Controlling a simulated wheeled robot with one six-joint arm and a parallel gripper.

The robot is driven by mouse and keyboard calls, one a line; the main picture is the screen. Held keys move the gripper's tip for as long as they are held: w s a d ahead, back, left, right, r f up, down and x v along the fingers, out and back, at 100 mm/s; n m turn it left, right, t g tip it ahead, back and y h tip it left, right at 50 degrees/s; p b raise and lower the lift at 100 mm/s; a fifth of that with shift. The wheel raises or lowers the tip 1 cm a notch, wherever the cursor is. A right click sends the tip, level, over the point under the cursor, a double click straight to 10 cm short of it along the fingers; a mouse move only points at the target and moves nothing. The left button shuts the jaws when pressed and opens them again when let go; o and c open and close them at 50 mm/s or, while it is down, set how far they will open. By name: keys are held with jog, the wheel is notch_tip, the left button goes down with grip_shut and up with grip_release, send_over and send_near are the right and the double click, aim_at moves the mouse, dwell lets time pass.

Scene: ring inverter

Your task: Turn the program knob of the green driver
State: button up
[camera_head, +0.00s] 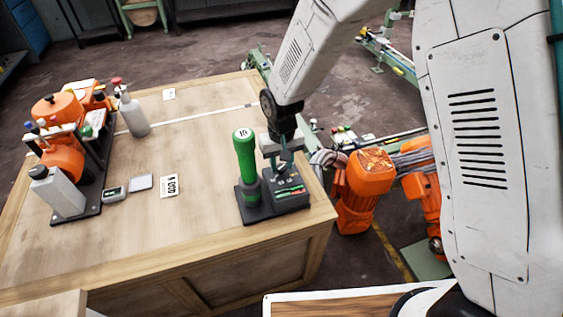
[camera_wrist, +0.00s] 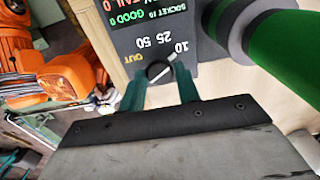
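The green driver (camera_head: 246,160) stands upright on a black base near the table's front right corner, with "10" on its top. Its green body also shows at the upper right of the wrist view (camera_wrist: 288,45). Beside it is a dark control box (camera_head: 287,190) with a small display. The black program knob (camera_wrist: 157,73) has a white pointer line directed toward "10"; "25", "50" and "OUT" are printed around it. My gripper (camera_wrist: 160,80) has its two teal fingers apart, one on each side of the knob. I cannot tell whether they touch it. The head view hides the knob behind my gripper (camera_head: 284,160).
The wooden table (camera_head: 200,110) holds a white label card (camera_head: 169,186), a small grey device (camera_head: 115,195), a grey bottle (camera_head: 132,115) and a tool rack (camera_head: 98,165) on the left. Orange machinery (camera_head: 365,180) stands beyond the right edge. The table's middle is clear.

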aim_at(281, 167)
jog(key=shift+o, duration=1.4)
notch_tip(281, 167, up, 8)
jog(key=shift+f, duration=0.1)
jog(key=s+d+r+m, duration=0.1)
jog(key=s+d+r, duration=0.9)
jog(key=s+d, duration=0.2)
jog(key=s+d+r+m+t, duration=0.1)
jog(key=s+d+r+m, duration=0.1)
jog(key=s+d+r, duration=0.9)
jog(key=s+d, duration=0.1)
jog(key=s, duration=0.3)
jog(key=shift+s, duration=0.15)
